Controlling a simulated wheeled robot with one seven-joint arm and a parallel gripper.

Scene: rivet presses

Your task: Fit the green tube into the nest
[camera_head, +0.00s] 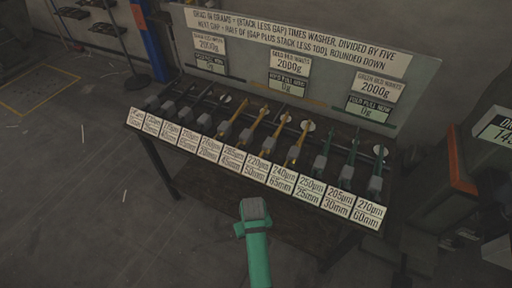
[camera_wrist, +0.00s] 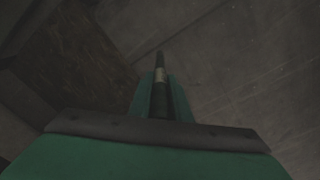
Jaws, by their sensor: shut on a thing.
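My green arm reaches up from the bottom of the head view and ends in a grey block below the bench; the fingertips cannot be made out there. In the wrist view my gripper (camera_wrist: 162,88) is shut on a thin dark rod-like piece (camera_wrist: 160,76) with a tan band. The piece points forward, away from the palm; its colour is too dim to name as green. On the bench, the right-hand group has green parts (camera_head: 351,163) with grey ends. I cannot tell which part is the nest.
The dark bench (camera_head: 275,200) carries grey, gold and green groups behind a row of labels (camera_head: 253,172). A sign board (camera_head: 300,42) stands at its back. A dark cabinet with an orange edge (camera_head: 456,160) is at right. Floor (camera_head: 75,190) at left is mostly open.

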